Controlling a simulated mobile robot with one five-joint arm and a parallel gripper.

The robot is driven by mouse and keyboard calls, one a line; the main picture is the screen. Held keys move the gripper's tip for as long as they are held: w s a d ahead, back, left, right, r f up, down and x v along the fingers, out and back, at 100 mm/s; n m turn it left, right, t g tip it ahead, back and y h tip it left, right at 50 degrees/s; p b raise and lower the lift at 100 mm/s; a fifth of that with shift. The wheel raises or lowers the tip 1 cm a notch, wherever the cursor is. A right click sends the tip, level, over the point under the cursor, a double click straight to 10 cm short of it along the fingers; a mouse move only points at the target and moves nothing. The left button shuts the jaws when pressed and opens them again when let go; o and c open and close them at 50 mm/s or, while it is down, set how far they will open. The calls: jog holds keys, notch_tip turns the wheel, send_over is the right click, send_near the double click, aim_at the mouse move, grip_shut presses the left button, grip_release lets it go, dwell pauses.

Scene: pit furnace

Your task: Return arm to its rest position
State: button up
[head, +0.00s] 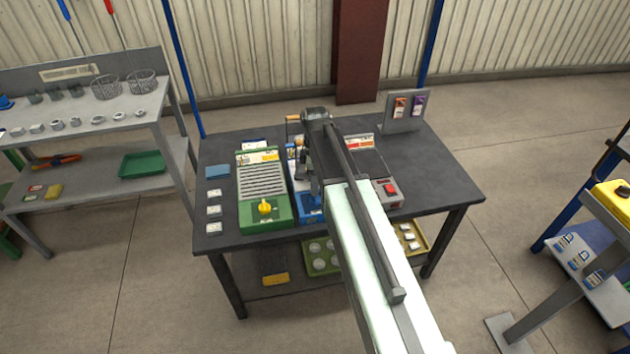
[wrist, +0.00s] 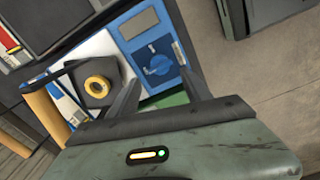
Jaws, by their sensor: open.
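My arm stretches from the bottom of the head view over the dark workbench (head: 430,190). Beyond the fingers is a blue and white device with a blue panel (wrist: 150,48) and a round knob. A dark block with a yellow ring (wrist: 97,88) sits at the left finger, and I cannot tell whether they touch. The blue device (head: 310,208) is mostly covered by my arm in the head view.
A green device with a yellow knob (head: 265,207) stands left of my arm, and a grey device with a red switch (head: 390,190) stands right. A small upright stand (head: 404,112) is at the bench's back right. A grey shelf (head: 85,125) is left. Floor between is clear.

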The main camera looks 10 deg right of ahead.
jog(key=shift+r, duration=0.2)
dwell(0.3)
jog(key=s+m, duration=1.5)
jog(key=shift+s, duration=0.1)
dwell(0.3)
